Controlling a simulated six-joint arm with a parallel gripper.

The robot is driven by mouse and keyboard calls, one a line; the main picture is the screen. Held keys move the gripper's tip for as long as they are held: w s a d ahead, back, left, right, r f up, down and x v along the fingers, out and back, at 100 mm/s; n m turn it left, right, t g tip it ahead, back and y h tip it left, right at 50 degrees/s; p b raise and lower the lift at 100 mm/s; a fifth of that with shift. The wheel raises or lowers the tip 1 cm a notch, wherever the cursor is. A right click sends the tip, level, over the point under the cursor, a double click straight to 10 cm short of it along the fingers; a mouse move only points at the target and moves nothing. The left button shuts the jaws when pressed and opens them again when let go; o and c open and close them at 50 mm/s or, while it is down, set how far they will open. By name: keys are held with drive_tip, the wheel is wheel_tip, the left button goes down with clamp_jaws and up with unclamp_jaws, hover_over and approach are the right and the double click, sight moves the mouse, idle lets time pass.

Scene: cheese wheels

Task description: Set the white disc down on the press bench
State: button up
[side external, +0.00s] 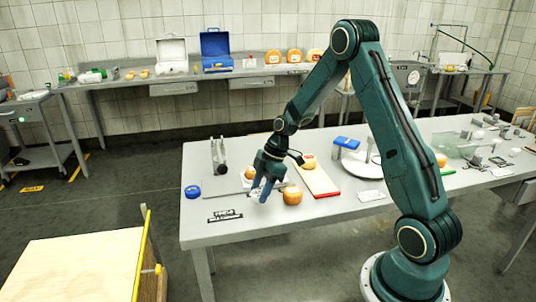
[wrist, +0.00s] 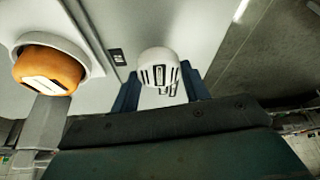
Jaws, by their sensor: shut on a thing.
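In the wrist view the white disc (wrist: 159,66), a rounded white piece with dark slots, sits between the two blue fingers of my gripper (wrist: 160,88). My gripper is shut on it. In the side view my gripper (side external: 262,192) points down low over the left part of the grey bench (side external: 340,212), which I take as the press bench. The disc is not clear there, and I cannot tell whether it touches the bench top. A grey upright device (side external: 218,156), perhaps a press, stands behind and left of my gripper.
An orange cheese wheel (side external: 292,195) stands close to the right of my gripper. Another orange wheel in a white dish shows in the wrist view (wrist: 48,68). A red-edged board (side external: 318,180) lies further right. A blue roll (side external: 192,191) lies at the left edge; bare bench lies near the front.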

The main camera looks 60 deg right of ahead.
drive_tip(key=shift+f, duration=1.35)
drive_tip(key=shift+f, duration=0.1)
drive_tip(key=o, duration=1)
drive_tip(key=v, duration=1.2)
